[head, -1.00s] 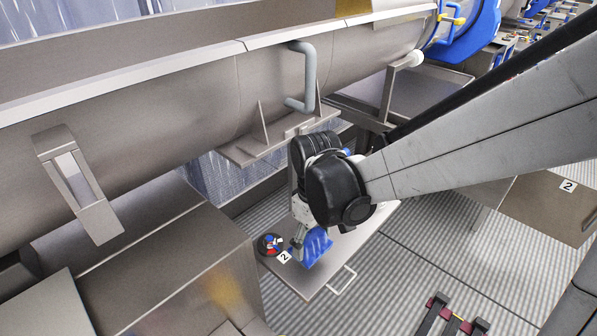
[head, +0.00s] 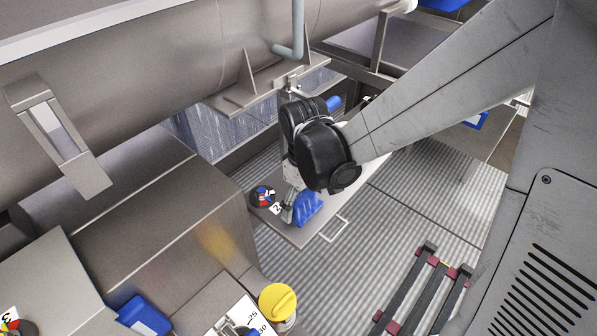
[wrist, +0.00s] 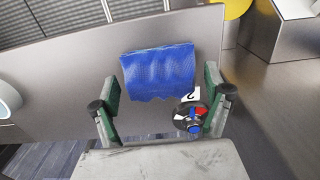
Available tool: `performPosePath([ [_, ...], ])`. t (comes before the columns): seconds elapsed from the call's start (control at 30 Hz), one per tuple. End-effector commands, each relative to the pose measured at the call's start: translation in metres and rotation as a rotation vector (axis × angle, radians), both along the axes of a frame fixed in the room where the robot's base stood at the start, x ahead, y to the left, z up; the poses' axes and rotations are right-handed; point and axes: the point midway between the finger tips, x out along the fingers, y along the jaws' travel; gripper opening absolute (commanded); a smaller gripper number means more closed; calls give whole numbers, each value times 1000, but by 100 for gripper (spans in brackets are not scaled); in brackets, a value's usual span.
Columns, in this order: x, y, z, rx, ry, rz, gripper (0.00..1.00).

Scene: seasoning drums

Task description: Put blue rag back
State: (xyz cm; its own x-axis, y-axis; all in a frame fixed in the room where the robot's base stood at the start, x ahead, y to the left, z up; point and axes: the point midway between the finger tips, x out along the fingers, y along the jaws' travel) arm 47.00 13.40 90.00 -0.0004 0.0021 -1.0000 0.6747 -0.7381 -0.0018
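The blue rag (head: 308,208) lies on a grey metal table top near a label marked 2. In the wrist view the rag (wrist: 158,70) shows as a folded, wavy-edged cloth between and slightly beyond my fingers. My gripper (wrist: 160,80) is open, with one green-padded finger on each side of the rag and a gap on both sides. In the head view my gripper (head: 289,212) is low over the table at the rag's left edge. My black wrist hides part of the table there.
A round black dial with red, white and blue parts (head: 263,196) sits beside the rag. A large steel drum (head: 130,100) and its bracket hang behind my wrist. A steel box (head: 160,225) stands to the left. A yellow-capped item (head: 278,302) is in front.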

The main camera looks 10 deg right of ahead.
Motion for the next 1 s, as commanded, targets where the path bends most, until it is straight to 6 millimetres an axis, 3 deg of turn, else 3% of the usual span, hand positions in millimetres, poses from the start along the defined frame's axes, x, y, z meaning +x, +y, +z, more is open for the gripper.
performPosePath([
  [0.37,0,0,11,0,0,0,81],
  [0.8,0,0,89,0,0,0,81],
  [1.0,0,0,113,0,0,0,81],
])
